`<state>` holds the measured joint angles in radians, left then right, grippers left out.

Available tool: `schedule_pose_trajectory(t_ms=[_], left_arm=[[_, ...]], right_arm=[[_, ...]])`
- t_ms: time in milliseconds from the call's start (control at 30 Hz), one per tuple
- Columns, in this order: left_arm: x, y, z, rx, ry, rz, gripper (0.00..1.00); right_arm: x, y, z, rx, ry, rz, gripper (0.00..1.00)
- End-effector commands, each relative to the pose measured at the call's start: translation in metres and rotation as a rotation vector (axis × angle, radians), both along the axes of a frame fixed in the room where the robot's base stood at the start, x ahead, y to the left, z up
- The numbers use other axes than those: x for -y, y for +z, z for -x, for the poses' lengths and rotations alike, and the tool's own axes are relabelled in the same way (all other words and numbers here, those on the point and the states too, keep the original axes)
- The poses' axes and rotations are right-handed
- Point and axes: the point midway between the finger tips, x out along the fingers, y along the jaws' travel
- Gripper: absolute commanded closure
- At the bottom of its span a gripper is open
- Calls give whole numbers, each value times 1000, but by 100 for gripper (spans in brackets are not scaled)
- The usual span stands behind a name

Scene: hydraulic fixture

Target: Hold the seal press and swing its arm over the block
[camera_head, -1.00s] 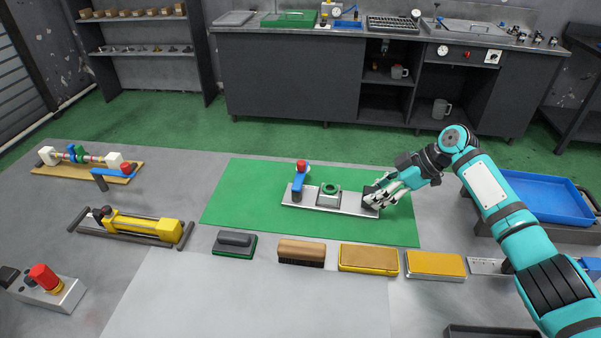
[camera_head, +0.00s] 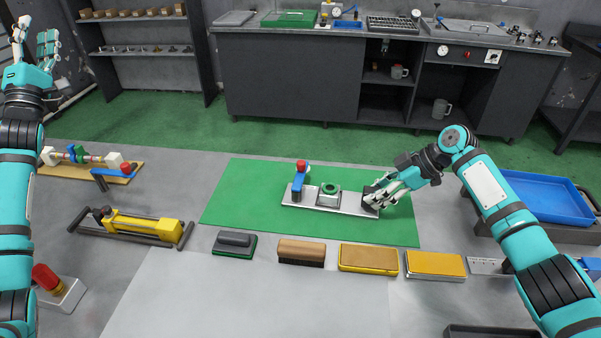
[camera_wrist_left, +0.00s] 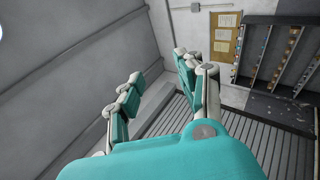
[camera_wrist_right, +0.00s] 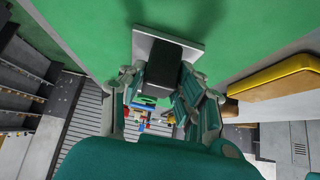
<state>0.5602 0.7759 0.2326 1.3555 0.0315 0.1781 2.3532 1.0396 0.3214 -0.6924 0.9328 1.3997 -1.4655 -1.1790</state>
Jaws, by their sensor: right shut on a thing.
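The seal press lies on the green mat (camera_head: 235,195). It has a silver base plate (camera_head: 350,206), a block with a green ring (camera_head: 329,191) near its middle, and a blue arm (camera_head: 297,187) with a red knob (camera_head: 301,164) at its left end. The blue arm is beside the block, not over it. My right gripper (camera_head: 376,196) is shut on the dark grip block at the plate's right end; that dark block (camera_wrist_right: 163,62) shows between the fingers in the right wrist view. My left gripper (camera_head: 36,40) is raised at the far left, open and empty, its fingers apart in the left wrist view (camera_wrist_left: 160,85).
A brush-like pad (camera_head: 234,243), a wooden brush (camera_head: 301,252) and two yellow pads (camera_head: 369,258) lie in front of the mat. A yellow pump-like tool (camera_head: 140,225) and a valve assembly (camera_head: 85,165) are at left. A blue tray (camera_head: 545,197) is at right.

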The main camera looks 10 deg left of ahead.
Motion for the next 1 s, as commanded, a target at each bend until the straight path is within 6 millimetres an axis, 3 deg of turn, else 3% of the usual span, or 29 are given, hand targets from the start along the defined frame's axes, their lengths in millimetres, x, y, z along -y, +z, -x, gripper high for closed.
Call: schedule_pose_trajectory(t_ms=[133,267,433,567,800,1000], left_arm=[[46,18,-19,1,-54,-77,63],[65,-6,-51,-125,47,-114,63],[89,-53,-89,-363,168,-192,63],[126,-97,-117,-589,206,-318,63],[217,-169,-144,-945,120,-677,63],[305,-216,-140,-1116,-65,-1070,63]], right_arm=[[0,-1,1,-2,1,0,100],[0,-1,0,-2,1,1,100],[0,-1,0,-1,0,1,100],[0,-1,0,-1,0,1,100],[0,-1,0,-1,-1,1,100],[0,-1,0,-1,-1,1,100]])
